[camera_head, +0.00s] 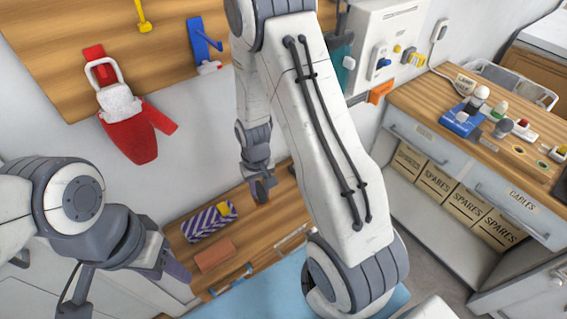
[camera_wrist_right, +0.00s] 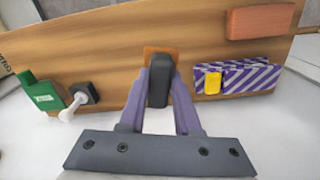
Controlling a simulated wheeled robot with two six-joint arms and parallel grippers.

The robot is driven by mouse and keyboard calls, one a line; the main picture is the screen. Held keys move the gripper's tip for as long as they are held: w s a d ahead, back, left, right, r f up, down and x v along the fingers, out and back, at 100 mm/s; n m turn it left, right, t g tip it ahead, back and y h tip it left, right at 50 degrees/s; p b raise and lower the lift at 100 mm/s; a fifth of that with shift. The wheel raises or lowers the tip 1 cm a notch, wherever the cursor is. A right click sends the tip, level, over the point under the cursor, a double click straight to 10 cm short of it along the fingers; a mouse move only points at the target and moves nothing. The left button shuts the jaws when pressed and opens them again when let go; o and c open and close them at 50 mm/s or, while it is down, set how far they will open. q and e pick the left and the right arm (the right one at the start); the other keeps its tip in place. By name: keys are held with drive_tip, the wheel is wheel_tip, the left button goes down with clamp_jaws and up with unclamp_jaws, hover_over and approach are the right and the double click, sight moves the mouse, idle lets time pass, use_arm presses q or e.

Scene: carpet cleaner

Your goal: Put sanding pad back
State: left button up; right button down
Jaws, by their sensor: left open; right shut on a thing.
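The sanding pad is a dark block (camera_wrist_right: 158,88) between the purple fingers of my right gripper (camera_wrist_right: 160,100) in the right wrist view. An orange patch (camera_wrist_right: 159,53) shows just beyond it; I cannot tell whether it is part of the pad or of the board behind. In the head view my right gripper (camera_head: 262,190) points down over the wooden bench shelf (camera_head: 280,205), with the dark pad at its tip. Whether the pad touches the wood is unclear. My left gripper (camera_head: 174,268) is at the lower left, away from the pad, with its fingertips partly hidden.
A purple-and-white striped box (camera_head: 205,225) with a yellow piece (camera_wrist_right: 213,82) and a reddish-brown block (camera_head: 214,255) lie left of the right gripper. A green box (camera_wrist_right: 38,93) shows in the wrist view. A red tool (camera_head: 130,125) hangs on the wall board.

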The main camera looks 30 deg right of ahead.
drive_tip(key=s+d+r+m+p, duration=0.1)
drive_tip(key=d+r+m+p, duration=0.1)
drive_tip(key=d+m, duration=0.5)
drive_tip(key=s+d+r+m+p, duration=0.1)
drive_tip(key=d+r+m+p, duration=0.1)
drive_tip(key=d+m, duration=0.6)
drive_tip(key=shift+s+d+r+p, duration=0.15)
drive_tip(key=shift+s+p, duration=0.2)
drive_tip(key=shift+p, duration=0.1)
drive_tip(key=shift+a, duration=0.2)
drive_tip(key=shift+f+b, duration=5.15)
drive_tip(key=shift+f, duration=1.6)
drive_tip(key=shift+f, duration=0.2)
drive_tip(key=c, duration=0.5)
unclamp_jaws()
drive_tip(key=shift+c, duration=0.2)
